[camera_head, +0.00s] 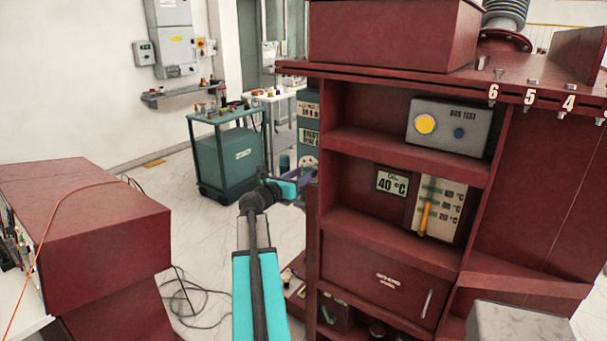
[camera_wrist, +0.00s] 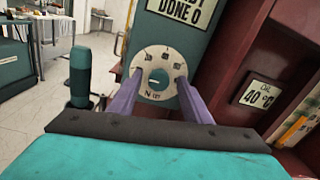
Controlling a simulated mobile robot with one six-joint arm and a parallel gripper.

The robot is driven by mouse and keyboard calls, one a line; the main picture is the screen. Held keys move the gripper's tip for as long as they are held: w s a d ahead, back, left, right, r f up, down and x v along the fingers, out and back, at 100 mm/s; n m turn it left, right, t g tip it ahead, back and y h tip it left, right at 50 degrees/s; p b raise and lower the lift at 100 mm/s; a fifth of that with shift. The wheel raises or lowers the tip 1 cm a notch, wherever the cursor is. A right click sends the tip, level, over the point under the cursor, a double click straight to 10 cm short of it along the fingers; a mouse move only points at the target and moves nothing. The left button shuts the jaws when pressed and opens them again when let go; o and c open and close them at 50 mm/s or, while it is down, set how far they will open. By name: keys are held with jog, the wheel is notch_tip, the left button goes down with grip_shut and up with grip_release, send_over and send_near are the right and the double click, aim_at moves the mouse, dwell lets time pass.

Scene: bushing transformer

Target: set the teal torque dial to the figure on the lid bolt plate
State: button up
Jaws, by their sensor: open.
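The torque dial, a teal knob (camera_wrist: 157,78) on a round cream face with marks around it, is in the wrist view. Its marks are too small to read surely. My gripper (camera_wrist: 160,80) is open, its two purple fingers on either side of the dial face. I cannot tell whether they touch the knob. In the head view my gripper (camera_head: 306,176) is beside the teal panel (camera_head: 309,97), in front of the dial's lower part. Number tags 6 (camera_head: 493,91), 5 (camera_head: 529,97) and 4 (camera_head: 568,102) hang at the lid edge; I cannot make out a bolt plate.
A dark teal handle (camera_wrist: 80,72) stands left of the dial in the wrist view. The red transformer cabinet (camera_head: 390,145) is close on the right, with an oil plate (camera_head: 391,183) reading 40 °C. A teal cart (camera_head: 228,155) stands behind on open floor.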

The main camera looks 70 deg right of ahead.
jog(key=c, duration=1)
jog(key=shift+s+d, duration=0.15)
jog(key=shift+d, duration=0.3)
jog(key=shift+c, duration=0.3)
jog(key=shift+a, duration=0.4)
jog(key=shift+f+m+b, duration=0.2)
jog(key=shift+m+b, duration=0.1)
jog(key=shift+b, duration=0.05)
